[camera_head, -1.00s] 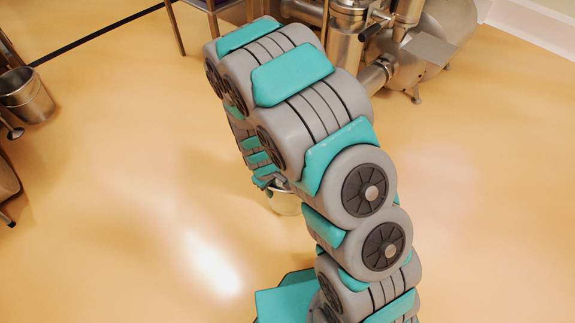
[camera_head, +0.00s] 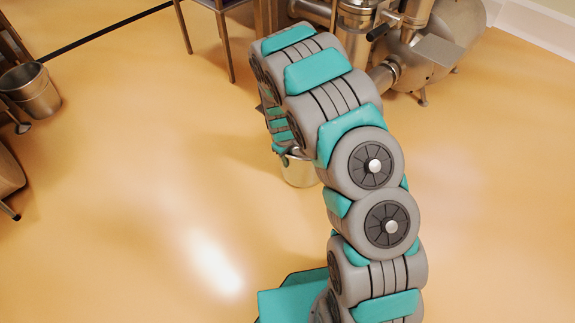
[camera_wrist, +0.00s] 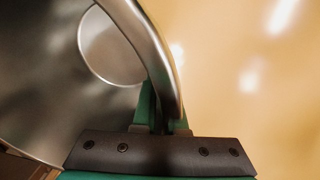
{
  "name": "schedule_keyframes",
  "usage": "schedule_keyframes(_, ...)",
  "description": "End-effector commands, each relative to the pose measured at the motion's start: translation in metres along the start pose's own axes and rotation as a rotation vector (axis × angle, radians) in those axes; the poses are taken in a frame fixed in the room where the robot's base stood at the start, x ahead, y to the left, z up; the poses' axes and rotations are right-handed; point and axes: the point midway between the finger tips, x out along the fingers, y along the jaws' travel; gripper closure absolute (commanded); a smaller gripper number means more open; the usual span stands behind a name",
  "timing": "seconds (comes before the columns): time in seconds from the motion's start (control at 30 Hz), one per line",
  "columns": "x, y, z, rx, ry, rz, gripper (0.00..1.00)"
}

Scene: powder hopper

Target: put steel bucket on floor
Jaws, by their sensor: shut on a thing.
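The steel bucket (camera_head: 299,172) shows in the head view below the end of my arm, partly hidden by the arm. In the wrist view its shiny wall (camera_wrist: 40,75) fills the left side, and its curved steel handle (camera_wrist: 150,45) runs down between my fingers. My gripper (camera_wrist: 160,108) is shut on this handle. In the head view the fingers are mostly hidden behind my arm. I cannot tell for certain whether the bucket's base touches the floor (camera_head: 150,180).
Another steel bucket (camera_head: 32,92) is at the left edge, near a rack. Steel machinery (camera_head: 430,50) stands at the back right, and a table with thin legs (camera_head: 226,50) at the back. The floor at left of my arm and at right is clear.

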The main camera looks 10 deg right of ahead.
Motion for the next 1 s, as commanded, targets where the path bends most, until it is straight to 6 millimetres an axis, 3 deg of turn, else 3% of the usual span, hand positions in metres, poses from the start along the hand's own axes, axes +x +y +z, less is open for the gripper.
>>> schedule_keyframes(0.2,0.027,-0.003,0.002,0.001,-0.003,-0.002,1.00)
schedule_keyframes(0.53,0.028,-0.003,0.001,0.000,-0.001,0.000,1.00)
schedule_keyframes(0.57,0.028,-0.004,0.001,0.000,-0.002,-0.001,0.87)
schedule_keyframes(0.8,0.028,-0.004,0.001,0.000,-0.002,-0.001,0.61)
schedule_keyframes(1.0,0.028,-0.004,0.002,0.000,-0.003,-0.001,0.61)
